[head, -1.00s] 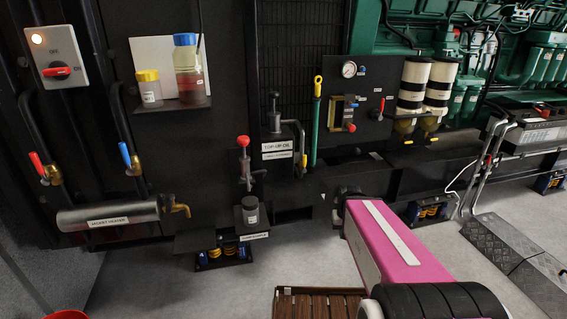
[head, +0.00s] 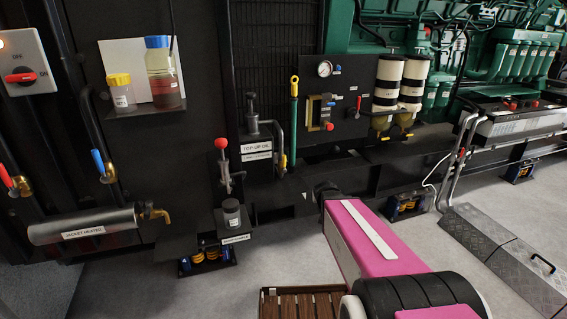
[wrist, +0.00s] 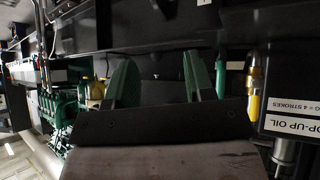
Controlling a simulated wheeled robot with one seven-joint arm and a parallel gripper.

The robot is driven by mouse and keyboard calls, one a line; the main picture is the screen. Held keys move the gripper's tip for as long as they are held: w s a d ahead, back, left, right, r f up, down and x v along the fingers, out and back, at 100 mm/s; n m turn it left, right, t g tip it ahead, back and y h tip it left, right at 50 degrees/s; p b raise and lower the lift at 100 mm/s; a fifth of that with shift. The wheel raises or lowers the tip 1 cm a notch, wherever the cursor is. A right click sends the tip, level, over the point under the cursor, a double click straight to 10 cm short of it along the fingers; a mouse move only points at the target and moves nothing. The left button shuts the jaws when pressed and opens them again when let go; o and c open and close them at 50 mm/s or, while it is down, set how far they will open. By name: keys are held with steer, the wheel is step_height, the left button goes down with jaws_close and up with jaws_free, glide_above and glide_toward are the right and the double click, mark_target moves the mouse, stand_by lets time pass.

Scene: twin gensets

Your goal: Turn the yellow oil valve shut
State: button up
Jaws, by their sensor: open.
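A small yellow lever (wrist: 254,105) on a brass valve body (wrist: 257,78) shows at the right of the wrist view, beside the upside-down TOP-UP OIL label (wrist: 291,126). The lever lies in line with its pipe. In the head view my gripper is a dark shape beyond my pink arm.
A green dipstick tube with a yellow top (head: 294,88) stands beside the oil label. A gauge panel (head: 345,97) and black-and-white filters (head: 387,82) are to its right. A red-knobbed hand pump (head: 222,145) is to the left. Grey floor lies below.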

steer(key=w+a+r+n+t+y, duration=0.2)
steer(key=w+a+r+t, duration=0.25)
steer(key=w, duration=0.35)
steer(key=n+t+y, duration=0.2)
steer(key=n+y, duration=0.2)
steer(key=y, duration=0.5)
glide_toward(285, 162)
steer(key=shift+t+h, duration=0.25)
steer(key=shift+h, duration=0.05)
steer(key=x, duration=1.1)
steer(key=shift+a, duration=0.15)
jaws_close()
